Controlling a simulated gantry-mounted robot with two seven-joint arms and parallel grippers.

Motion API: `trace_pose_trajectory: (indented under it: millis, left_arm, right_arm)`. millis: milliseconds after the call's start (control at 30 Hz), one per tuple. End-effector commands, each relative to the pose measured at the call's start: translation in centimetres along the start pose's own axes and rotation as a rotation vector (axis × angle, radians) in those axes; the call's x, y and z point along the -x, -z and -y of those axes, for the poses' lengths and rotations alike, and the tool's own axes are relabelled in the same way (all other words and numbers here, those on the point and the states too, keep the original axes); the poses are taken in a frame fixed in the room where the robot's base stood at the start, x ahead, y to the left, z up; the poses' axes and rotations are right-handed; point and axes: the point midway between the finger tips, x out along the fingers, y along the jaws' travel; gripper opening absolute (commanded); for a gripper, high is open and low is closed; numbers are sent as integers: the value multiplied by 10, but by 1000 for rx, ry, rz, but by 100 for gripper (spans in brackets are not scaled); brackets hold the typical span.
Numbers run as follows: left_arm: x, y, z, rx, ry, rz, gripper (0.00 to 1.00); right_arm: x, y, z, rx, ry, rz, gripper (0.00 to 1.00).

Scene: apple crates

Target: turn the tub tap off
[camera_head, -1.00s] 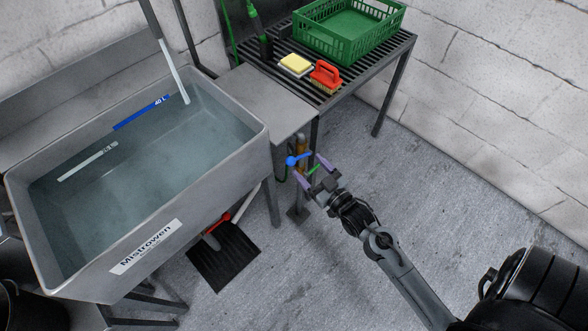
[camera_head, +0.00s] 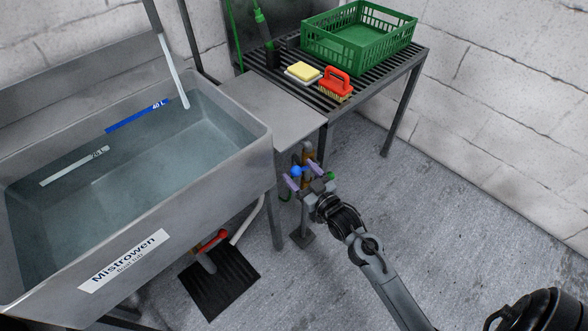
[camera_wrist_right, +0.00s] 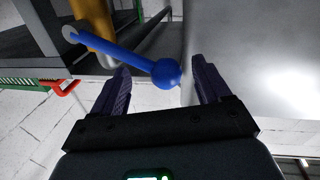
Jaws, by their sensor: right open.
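The tub tap is a blue lever with a ball end (camera_head: 296,171) on a brass pipe (camera_head: 307,152), below the bench edge right of the tub. In the right wrist view the blue lever (camera_wrist_right: 130,55) runs from the pipe at upper left down to its ball. My right gripper (camera_head: 303,177) is open, its two purple fingers on either side of the ball. In the right wrist view the ball sits between the fingertips (camera_wrist_right: 160,68), with gaps showing on both sides. The grey tub (camera_head: 262,140) holds water. My left gripper is out of view.
A slatted rack (camera_head: 372,88) behind holds a green crate (camera_head: 318,52), a yellow sponge (camera_head: 303,71) and a red brush (camera_head: 336,82). The floor at right is clear.

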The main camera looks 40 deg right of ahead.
Motion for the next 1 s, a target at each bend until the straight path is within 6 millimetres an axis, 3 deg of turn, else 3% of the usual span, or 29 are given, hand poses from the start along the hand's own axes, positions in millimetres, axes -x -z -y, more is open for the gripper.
trace_pose_trajectory:
  millis: [100, 300, 700, 1000]
  left_arm:
    - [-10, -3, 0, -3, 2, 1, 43]
    - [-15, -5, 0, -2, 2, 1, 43]
    - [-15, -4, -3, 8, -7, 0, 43]
    - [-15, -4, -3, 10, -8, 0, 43]
  right_arm:
    - [-17, -2, 0, 1, 0, -2, 77]
    - [-33, -1, 0, 1, 0, -1, 77]
    - [-37, 0, 0, 1, 0, 0, 75]
    - [-36, 0, 0, 0, 1, 0, 29]
